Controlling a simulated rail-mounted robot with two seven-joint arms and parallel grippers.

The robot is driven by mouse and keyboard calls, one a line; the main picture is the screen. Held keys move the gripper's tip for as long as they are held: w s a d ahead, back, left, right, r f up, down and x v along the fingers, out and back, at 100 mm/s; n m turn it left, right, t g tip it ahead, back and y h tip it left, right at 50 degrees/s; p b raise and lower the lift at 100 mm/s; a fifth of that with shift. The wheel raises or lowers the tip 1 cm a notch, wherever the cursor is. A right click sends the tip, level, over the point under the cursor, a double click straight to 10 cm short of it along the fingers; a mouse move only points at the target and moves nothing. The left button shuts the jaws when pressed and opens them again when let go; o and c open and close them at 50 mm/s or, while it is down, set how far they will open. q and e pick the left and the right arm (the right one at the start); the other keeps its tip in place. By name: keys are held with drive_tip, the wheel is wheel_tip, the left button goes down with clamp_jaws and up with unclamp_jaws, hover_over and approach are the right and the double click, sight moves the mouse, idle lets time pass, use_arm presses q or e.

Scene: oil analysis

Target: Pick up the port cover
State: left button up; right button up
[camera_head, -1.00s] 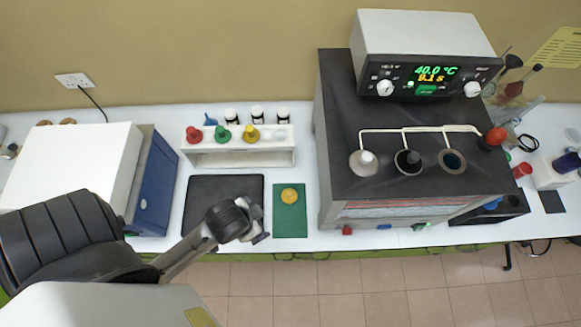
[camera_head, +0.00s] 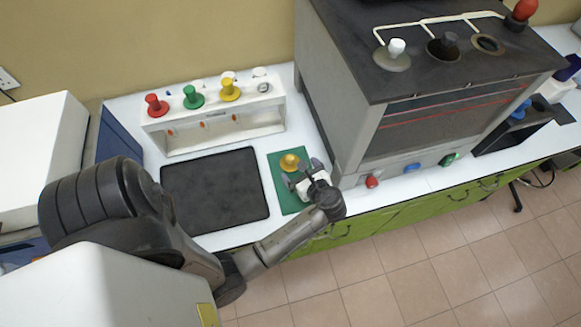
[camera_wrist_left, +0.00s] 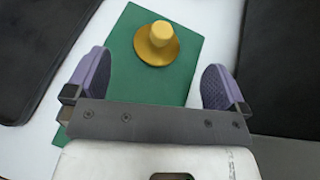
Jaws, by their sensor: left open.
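A yellow port cover (camera_head: 290,162), a round flange with a knob on top, sits upright on a green mat (camera_head: 276,160). In the left wrist view the port cover (camera_wrist_left: 157,43) stands near the mat's far end, ahead of and between the two purple-padded fingers. My left gripper (camera_head: 303,174) is open and empty, just on the near side of the cover, with a gap between them. In the left wrist view the open jaws (camera_wrist_left: 155,78) span wider than the cover. My right gripper is not in view.
A black mat (camera_head: 215,190) lies left of the green mat. Behind it a white rack (camera_head: 225,128) holds red, green and yellow stoppers. A grey bath unit (camera_head: 350,130) with a dark top stands close on the right. The bench's front edge is near the gripper.

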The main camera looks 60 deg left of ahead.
sight(292, 162)
use_arm(q)
drive_tip(key=shift+w+a+f+m, duration=0.1)
drive_tip(key=shift+a+f+m, duration=0.2)
drive_tip(key=shift+a+f, duration=0.15)
drive_tip(key=shift+b+x, duration=0.45)
drive_tip(key=shift+x, duration=2.8)
drive_tip(key=shift+r, duration=0.15)
drive_tip(key=c, duration=1)
